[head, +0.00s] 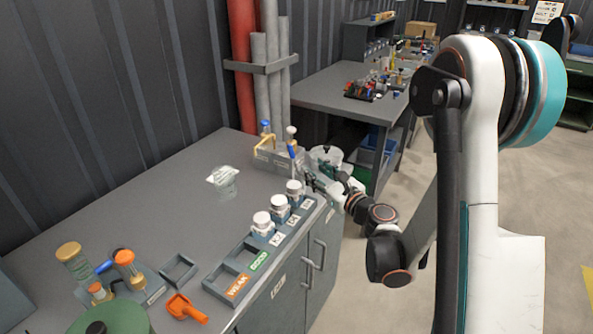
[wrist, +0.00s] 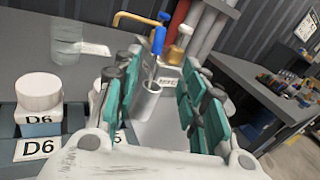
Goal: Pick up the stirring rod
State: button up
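A thin rod with a blue top (wrist: 158,42) stands slightly tilted in a pale cylindrical holder (wrist: 148,100) in the wrist view. I take it to be the stirring rod; it also shows in the head view (head: 292,150) at the bench's far right corner. My gripper (wrist: 162,66) is open, with teal-padded fingers left and right of the rod in the picture. The rod appears nearer the left finger, and I see no contact. In the head view my gripper (head: 318,183) is low beside the rod at the bench edge.
White-capped jars (head: 278,207) stand in a labelled rack along the bench's front edge. A glass beaker (head: 224,180) stands behind them. A grey holder (head: 280,160) with bottles is at the far end, near a red pipe (head: 241,60).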

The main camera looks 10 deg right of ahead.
aim_at(293, 154)
jog(key=b+x, duration=0.1)
jog(key=x, duration=0.6)
jog(key=shift+w+a, duration=0.15)
jog(key=shift+w, duration=0.2)
jog(key=b+x, duration=0.1)
jog(key=x, duration=0.1)
jog(key=b+x, duration=0.1)
jog(key=x, duration=0.1)
jog(key=shift+w+a+f, duration=0.2)
jog(key=shift+w+a, duration=0.05)
jog(key=shift+a, duration=0.05)
jog(key=shift+w+r, duration=0.1)
jog(key=shift+w, duration=0.2)
jog(key=shift+c, duration=0.3)
grip_shut()
